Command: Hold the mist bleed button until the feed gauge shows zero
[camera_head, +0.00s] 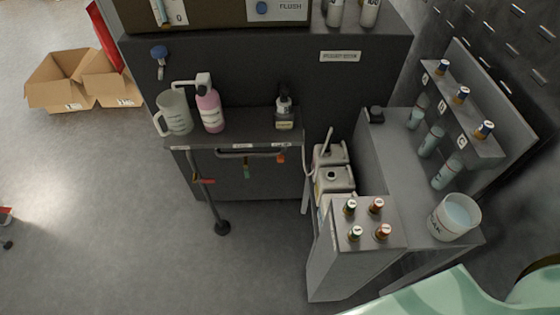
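I cannot make out a mist bleed button or a feed gauge. At the top edge a blue round button or knob (262,8) sits on a panel marked FLUSH (289,7). A pale plate with a dial-like "0" (179,12) is cut off at the top left of that unit; I cannot tell whether it is a gauge. A blue-headed fitting (159,53) is on the left of the dark cabinet front (240,75). A small label plate (340,57) there is too small to read. Neither gripper is in view.
A shelf (245,125) holds a measuring jug (174,113), a pink bottle (210,109) and a dark bottle (284,108). At right, a grey bench (399,158) carries bottles and a white tub (454,217). Open cardboard boxes (63,82) lie far left.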

